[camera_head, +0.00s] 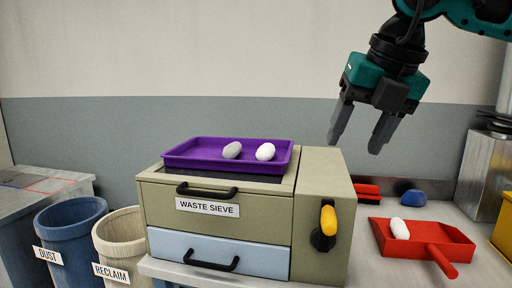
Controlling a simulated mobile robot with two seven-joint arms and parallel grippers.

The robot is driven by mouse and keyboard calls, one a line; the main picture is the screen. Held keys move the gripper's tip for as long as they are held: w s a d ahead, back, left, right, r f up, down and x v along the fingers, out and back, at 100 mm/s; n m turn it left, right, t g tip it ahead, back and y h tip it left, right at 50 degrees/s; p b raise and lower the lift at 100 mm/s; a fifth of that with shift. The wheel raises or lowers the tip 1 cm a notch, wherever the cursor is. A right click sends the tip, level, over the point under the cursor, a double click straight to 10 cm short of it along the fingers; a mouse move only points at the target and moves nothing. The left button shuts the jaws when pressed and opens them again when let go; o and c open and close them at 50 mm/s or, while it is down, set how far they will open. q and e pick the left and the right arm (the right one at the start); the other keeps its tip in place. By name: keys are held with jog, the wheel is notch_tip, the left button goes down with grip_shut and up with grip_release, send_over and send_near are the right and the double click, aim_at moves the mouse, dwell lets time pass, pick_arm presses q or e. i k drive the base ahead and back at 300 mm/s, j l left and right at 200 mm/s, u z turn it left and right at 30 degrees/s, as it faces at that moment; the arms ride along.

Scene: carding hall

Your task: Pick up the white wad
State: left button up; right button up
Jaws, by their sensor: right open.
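Several white or whitish wads are in view. A bright white wad (265,152) lies in the purple tray (200,164), beside a slightly greyer wad (232,150). The tray rests on top of the waste sieve (262,228). Another white wad (399,229) lies in the red dustpan (445,245) on the bench at the right. My right gripper (354,147) is open and empty, fingers pointing down, in the air to the right of the tray. My left gripper is not in view.
The sieve has a yellow-handled switch (328,222) on its front. A blue object (413,198) and a red object (366,190) lie behind the dustpan. Blue dust bin (72,245) and cream reclaim bin (122,248) stand at left. A metal block (487,175) stands at right.

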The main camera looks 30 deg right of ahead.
aim_at(267, 152)
jog(key=i+l, duration=0.1)
jog(key=i, duration=0.4)
jog(key=i+l, duration=0.1)
jog(key=i, duration=0.45)
